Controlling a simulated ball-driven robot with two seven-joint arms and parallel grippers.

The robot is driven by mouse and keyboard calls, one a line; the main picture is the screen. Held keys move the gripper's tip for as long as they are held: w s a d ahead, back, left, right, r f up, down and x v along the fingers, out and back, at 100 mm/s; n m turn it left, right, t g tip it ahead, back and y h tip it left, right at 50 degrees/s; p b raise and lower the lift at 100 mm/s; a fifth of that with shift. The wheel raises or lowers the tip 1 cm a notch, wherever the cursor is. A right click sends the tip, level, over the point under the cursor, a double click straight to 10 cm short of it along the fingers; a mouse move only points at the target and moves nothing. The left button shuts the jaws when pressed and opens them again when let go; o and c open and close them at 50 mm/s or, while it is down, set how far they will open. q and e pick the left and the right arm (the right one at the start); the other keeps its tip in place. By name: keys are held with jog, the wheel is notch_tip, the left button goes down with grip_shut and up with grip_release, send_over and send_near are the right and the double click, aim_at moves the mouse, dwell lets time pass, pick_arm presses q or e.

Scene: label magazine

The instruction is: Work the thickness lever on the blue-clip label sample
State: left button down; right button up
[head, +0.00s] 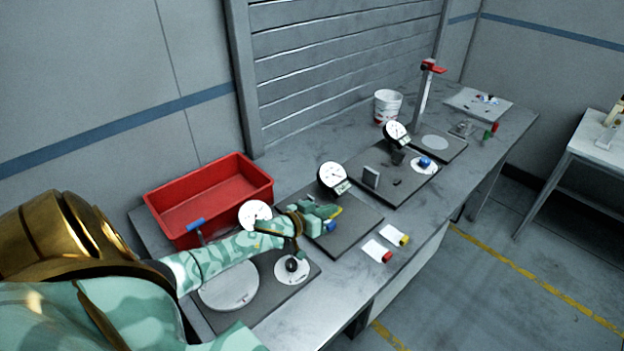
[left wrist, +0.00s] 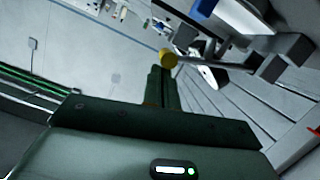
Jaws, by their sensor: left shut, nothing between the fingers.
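My left gripper (head: 325,211) is shut and empty over the middle gauge station, whose white dial (head: 333,175) stands just behind it. In the left wrist view its closed dark fingers (left wrist: 161,85) end at a round yellow knob (left wrist: 168,58), which looks like a lever's end. I cannot tell if they touch it. A yellow part (head: 337,212) also shows at the fingertips in the head view. A small blue piece (head: 331,227), perhaps the blue clip, shows just below the gripper. The label itself and most of the lever are hidden. My right gripper is out of view.
Red-clip (head: 387,257) and yellow-clip (head: 404,240) labels lie on the bench front. A red bin (head: 178,235) stands at left. A nearer station has a black knob (head: 292,264). Another dial (head: 397,133), a white bucket (head: 387,107) and a red-topped stand (head: 424,95) are farther along.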

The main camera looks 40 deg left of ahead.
pick_arm(q)
jog(key=shift+d+f, duration=0.35)
jog(key=shift+f, duration=0.45)
jog(key=shift+d+f, duration=0.3)
jog(key=shift+f, duration=0.45)
jog(key=s+r+p, duration=0.5)
jog(key=s+r, duration=0.1)
jog(key=s, duration=0.3)
jog(key=shift+s+r, duration=0.15)
jog(key=shift+s, duration=0.25)
